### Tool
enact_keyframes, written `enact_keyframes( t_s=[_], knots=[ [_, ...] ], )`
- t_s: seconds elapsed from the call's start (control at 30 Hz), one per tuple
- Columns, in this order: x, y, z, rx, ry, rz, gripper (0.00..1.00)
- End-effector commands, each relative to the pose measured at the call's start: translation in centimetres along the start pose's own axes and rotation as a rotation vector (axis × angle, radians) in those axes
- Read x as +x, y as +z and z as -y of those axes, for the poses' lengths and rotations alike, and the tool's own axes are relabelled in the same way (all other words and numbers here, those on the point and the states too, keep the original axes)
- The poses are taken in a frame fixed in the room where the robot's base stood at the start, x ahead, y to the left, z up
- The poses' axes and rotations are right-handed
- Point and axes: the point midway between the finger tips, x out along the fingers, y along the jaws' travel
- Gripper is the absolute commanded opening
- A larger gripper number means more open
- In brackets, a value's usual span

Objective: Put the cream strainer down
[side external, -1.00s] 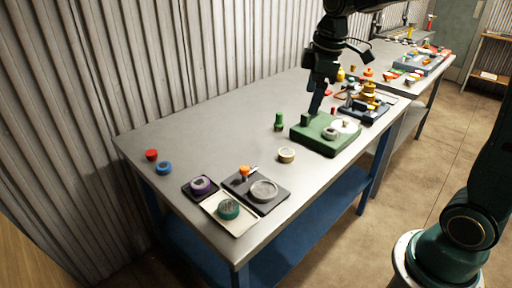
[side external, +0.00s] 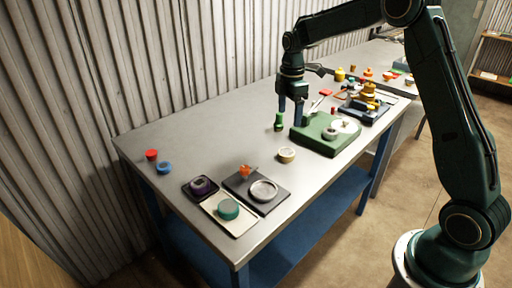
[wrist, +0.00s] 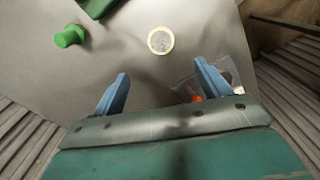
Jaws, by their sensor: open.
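The cream strainer (side external: 286,155) is a small round piece with a pale rim. It lies on the bare grey table, left of the green block. In the wrist view the strainer (wrist: 160,40) shows its mottled grey middle, beyond the fingertips and roughly centred between them. My gripper (side external: 290,114) points down with its blue fingers apart, close to a green knobbed piece and clear of the strainer. In the wrist view my gripper (wrist: 161,72) is open, with nothing between the fingers.
The green block (side external: 312,140) carries round parts. The green knobbed piece (side external: 279,122) stands close to the fingers. The table between is bare.

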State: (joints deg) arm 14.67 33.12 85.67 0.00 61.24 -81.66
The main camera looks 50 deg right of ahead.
Motion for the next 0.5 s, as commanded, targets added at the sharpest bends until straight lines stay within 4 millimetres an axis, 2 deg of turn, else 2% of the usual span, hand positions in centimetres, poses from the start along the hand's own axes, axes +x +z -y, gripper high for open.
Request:
enact_keyframes(
  t_s=[0.27,0.5],
  knots=[
    [0.9,0.0,0.0,0.001,-0.002,0.0,0.76],
    [3.9,0.0,0.1,0.002,-0.004,0.001,0.76]
  ],
)
